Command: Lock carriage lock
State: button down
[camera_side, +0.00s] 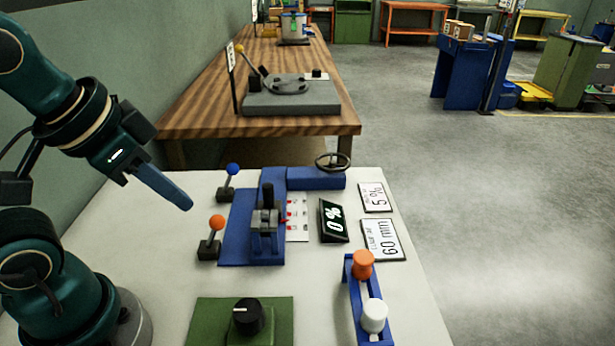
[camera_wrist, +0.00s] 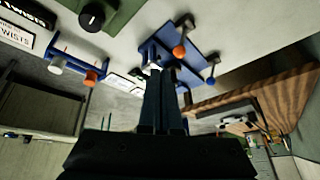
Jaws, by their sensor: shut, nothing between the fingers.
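No readable label in either view marks the carriage lock. A lever with an orange ball knob (camera_side: 216,222) and a lever with a blue ball knob (camera_side: 232,169) stand at the left edge of a blue machine base (camera_side: 236,232). Both levers look roughly upright. The wrist view shows the orange knob (camera_wrist: 179,51) and blue knob (camera_wrist: 211,81) right of my fingers. My gripper (camera_side: 188,205) is shut and empty, above the white table, left of both levers and apart from them. In the wrist view, the fingers (camera_wrist: 163,75) hide part of the blue base.
A grey clamp with a black handle (camera_side: 267,195) stands on the base, with a handwheel (camera_side: 333,161) behind. A 0% display (camera_side: 333,220) is to the right. A blue rail with orange (camera_side: 362,264) and white knobs (camera_side: 374,315) and a black dial (camera_side: 247,316) are in front.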

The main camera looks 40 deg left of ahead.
jog(key=w+a+r+m+g+y, duration=0.25)
jog(key=w+a+r, duration=0.2)
jog(key=w, duration=0.45)
jog(key=w+f+g+y, duration=0.1)
jog(key=w+f+g, duration=0.1)
jog(key=w+f, duration=0.4)
jog(key=shift+w, duration=0.75)
jog(key=shift+m+g+y, duration=0.25)
